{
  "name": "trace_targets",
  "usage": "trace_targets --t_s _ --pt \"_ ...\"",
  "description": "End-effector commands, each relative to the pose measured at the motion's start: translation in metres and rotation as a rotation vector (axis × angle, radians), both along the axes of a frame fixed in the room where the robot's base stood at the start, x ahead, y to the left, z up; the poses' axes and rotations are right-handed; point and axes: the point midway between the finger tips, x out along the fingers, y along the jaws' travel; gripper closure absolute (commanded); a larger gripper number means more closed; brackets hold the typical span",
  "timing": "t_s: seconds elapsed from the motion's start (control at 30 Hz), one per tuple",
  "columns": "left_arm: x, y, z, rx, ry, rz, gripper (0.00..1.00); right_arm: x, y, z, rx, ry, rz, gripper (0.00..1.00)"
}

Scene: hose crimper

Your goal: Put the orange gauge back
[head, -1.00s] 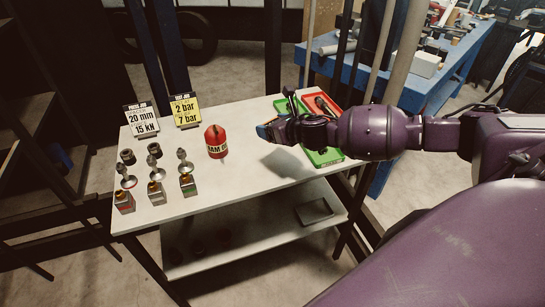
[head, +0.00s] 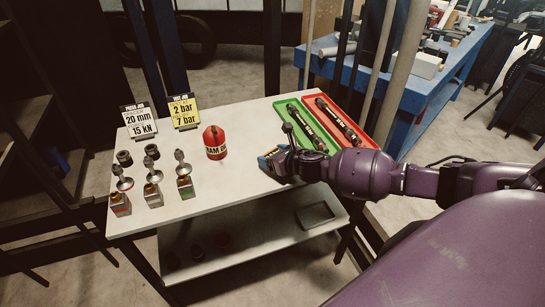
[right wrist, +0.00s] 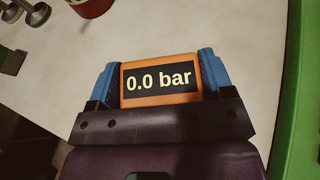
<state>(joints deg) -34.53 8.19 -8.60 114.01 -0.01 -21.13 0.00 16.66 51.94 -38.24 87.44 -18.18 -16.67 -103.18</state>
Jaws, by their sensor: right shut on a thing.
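The orange gauge (right wrist: 160,80) shows in the right wrist view, with a dark display reading "0.0 bar". My right gripper (right wrist: 160,76) is shut on it, a blue finger on each side. In the head view my right gripper (head: 271,160) is at the right part of the white table, left of the green tray. The gauge is mostly hidden by the gripper there. I cannot tell whether the gauge touches the table. My left gripper is not in view.
A red cylinder (head: 215,143) stands mid-table. Several metal fittings (head: 153,174) stand at the left, below a white sign (head: 139,121) and a yellow sign (head: 184,111). The green tray (head: 290,110) and red tray (head: 365,141) each hold a hose. Table between cylinder and gripper is clear.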

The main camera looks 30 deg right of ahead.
Motion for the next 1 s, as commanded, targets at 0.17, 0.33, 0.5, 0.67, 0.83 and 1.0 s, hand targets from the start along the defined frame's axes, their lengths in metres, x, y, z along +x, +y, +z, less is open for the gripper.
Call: trace_targets --t_s 0.17,0.33,0.5,0.67,0.83,1.0 --pt "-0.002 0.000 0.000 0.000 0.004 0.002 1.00 0.001 0.000 0.002 0.001 -0.002 0.001 0.64" --pt "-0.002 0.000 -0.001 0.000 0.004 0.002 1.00 0.000 0.000 -0.001 0.001 0.000 0.000 0.15" --pt "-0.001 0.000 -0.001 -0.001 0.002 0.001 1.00 0.000 0.000 -0.001 0.000 0.000 0.000 0.00" --pt "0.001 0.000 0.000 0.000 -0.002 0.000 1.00 0.000 0.000 0.000 0.000 0.000 0.000 0.00" --pt "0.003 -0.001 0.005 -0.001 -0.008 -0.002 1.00 -0.009 -0.002 0.005 0.000 0.001 0.000 0.00" --pt "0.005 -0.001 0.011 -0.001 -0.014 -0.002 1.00 -0.035 -0.006 0.016 -0.002 0.001 0.002 0.00"
